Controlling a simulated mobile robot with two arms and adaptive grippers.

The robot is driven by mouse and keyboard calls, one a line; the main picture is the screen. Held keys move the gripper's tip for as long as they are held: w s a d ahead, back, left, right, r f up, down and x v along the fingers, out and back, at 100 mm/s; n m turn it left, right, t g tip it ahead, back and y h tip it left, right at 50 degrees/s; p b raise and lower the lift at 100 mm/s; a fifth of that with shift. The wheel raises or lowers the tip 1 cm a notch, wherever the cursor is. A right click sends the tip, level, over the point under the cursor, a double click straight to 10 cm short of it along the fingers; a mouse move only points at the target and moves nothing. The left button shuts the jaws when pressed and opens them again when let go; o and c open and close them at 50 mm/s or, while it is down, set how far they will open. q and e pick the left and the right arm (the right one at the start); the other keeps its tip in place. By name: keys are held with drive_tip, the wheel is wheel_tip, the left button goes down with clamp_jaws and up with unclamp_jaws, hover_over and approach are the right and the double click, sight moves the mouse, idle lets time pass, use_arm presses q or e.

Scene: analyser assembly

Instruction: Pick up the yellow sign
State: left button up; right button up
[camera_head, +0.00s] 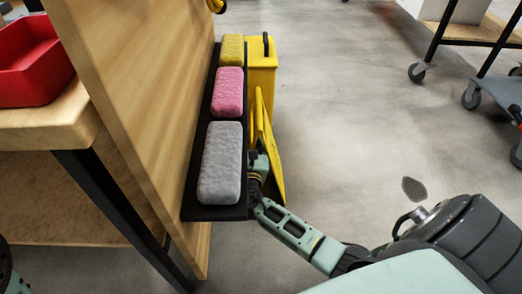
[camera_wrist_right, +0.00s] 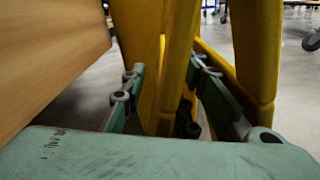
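The yellow sign (camera_head: 268,158) stands upright on the floor, close to the right side of the shelf with sponges. It shows edge-on in the head view, and its yellow panels fill the middle of the right wrist view (camera_wrist_right: 181,65). My right gripper (camera_wrist_right: 168,75) is low beside the sign, with its two fingers apart and a yellow panel between them. I see no clear contact of both fingers on it. In the head view the right gripper (camera_head: 257,165) is partly hidden by the shelf and the sign. My left gripper is not in view.
A black shelf (camera_head: 188,203) holds a yellow, a pink (camera_head: 228,92) and a grey sponge (camera_head: 220,163) against a wooden panel (camera_head: 140,80). A yellow bucket (camera_head: 262,72) stands behind the sign. A red bin (camera_head: 35,62) is at left. Wheeled carts stand at upper right; the floor between is open.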

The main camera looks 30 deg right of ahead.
drive_tip(key=shift+s+a, duration=0.1)
clamp_jaws()
idle(0.5)
drive_tip(key=shift+r, duration=0.1)
